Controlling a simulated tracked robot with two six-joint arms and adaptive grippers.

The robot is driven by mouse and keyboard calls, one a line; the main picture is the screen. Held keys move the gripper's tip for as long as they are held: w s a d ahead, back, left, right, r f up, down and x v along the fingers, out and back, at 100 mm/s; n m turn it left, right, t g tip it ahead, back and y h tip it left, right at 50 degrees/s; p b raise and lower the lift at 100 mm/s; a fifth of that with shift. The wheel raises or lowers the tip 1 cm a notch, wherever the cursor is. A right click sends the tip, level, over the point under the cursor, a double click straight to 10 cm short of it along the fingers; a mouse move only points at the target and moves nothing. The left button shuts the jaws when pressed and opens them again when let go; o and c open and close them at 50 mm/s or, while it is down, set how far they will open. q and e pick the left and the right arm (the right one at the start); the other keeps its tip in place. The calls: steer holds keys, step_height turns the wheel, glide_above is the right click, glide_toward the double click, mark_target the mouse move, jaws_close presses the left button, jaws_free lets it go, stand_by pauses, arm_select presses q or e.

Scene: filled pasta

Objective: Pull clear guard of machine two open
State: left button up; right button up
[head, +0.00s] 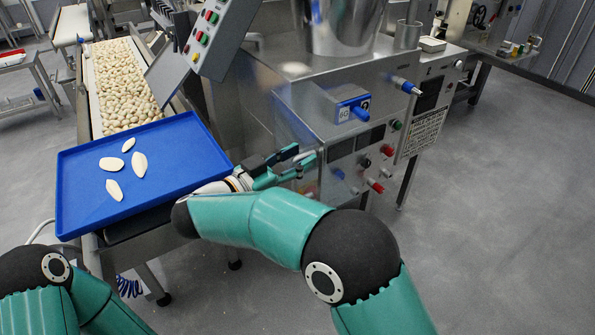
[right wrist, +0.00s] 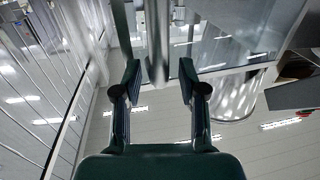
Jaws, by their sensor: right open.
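The steel machine (head: 345,72) stands in the middle of the head view. Its clear guard (head: 287,118) is a faint see-through panel on the front-left side, and I cannot tell how far it stands open. My right gripper (head: 303,158) is open in front of the guard's lower part. In the right wrist view, the open fingers (right wrist: 159,76) stand either side of a blurred upright bar (right wrist: 157,38), perhaps the guard's handle; I see no contact. A see-through panel (right wrist: 250,28) shows beyond, at the upper right. My left arm shows at the lower left, its gripper out of view.
A blue tray (head: 75,205) with several pale pieces stands left of my right gripper, at the end of a conveyor (head: 122,85) full of filled pasta. A control box (head: 215,38) overhangs behind. Knobs and switches (head: 375,185) project at right.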

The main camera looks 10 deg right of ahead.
step_height(320, 180, up, 5)
steer(key=shift+r, duration=0.2)
steer(key=shift+w, duration=0.1)
